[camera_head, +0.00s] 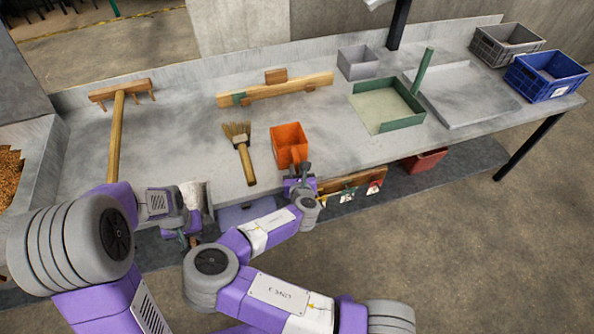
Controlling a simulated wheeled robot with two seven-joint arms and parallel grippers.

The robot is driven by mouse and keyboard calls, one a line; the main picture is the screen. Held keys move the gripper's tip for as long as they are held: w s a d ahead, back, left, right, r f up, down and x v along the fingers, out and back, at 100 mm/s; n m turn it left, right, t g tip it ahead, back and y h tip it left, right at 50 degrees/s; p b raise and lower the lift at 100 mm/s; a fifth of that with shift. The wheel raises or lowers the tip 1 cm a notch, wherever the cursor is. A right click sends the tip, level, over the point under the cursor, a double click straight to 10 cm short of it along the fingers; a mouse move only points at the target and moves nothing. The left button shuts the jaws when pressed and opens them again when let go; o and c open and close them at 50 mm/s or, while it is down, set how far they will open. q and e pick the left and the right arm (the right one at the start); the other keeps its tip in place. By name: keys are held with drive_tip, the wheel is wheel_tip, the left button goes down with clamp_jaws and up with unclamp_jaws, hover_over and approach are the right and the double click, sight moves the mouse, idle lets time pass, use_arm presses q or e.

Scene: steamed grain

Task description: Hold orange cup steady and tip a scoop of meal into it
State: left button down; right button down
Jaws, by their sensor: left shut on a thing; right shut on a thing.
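The orange cup (289,140), a square open-topped vessel with a handle toward me, stands upright on the grey bench near its front edge. My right gripper (298,170) is shut on the cup's handle. My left gripper (187,232) is at the bench's front edge, left of the cup and apart from it. It is shut on what looks like a pale grey scoop (207,197), mostly hidden by my wrist. Something whitish shows at the scoop, but I cannot tell whether it is meal. The inside of the cup is too dark to read.
A brush (241,148) lies between scoop and cup. A wooden rake (118,130) lies at left, beside a bin (38,150) of orange-brown grain. Behind are a wooden bar (290,87), a grey box (358,62) and a green-edged tray (405,121). Blue (546,76) and grey crates (506,43) stand right.

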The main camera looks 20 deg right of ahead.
idle(0.4)
drive_tip(key=c, duration=1)
unclamp_jaws()
drive_tip(key=shift+o, duration=0.2)
drive_tip(key=shift+s, duration=0.1)
